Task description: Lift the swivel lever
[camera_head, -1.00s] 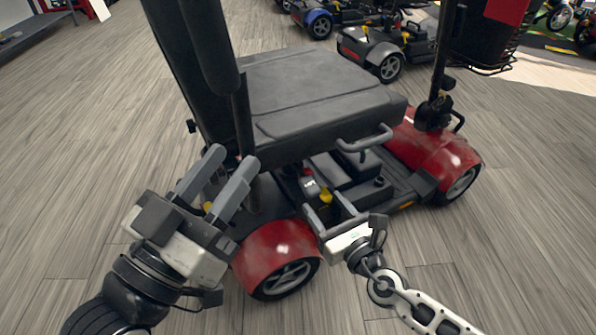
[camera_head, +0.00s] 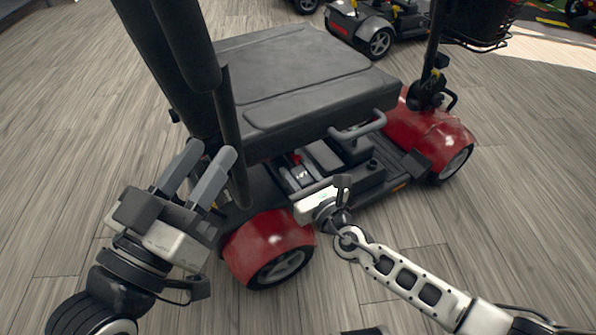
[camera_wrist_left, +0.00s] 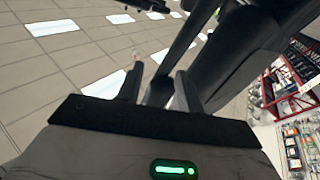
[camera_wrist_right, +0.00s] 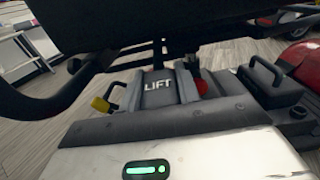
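The lever, a black piece marked LIFT (camera_wrist_right: 158,86), sits under the scooter's seat and shows in the right wrist view. I take it to be the swivel lever. My right gripper (camera_head: 295,177) is open, its fingers on either side of this piece; whether they touch it I cannot tell. In the head view the lever is mostly hidden by the gripper. A red knob (camera_wrist_right: 201,88) and a yellow tab (camera_wrist_right: 100,104) are beside the fingers.
The black seat (camera_head: 300,80) overhangs the right gripper. A red rear fender (camera_head: 268,240) stands close below it. A black handle (camera_wrist_right: 275,75) is to its right in the right wrist view. Another scooter (camera_head: 375,28) stands behind. The wooden floor (camera_head: 60,150) at left is clear.

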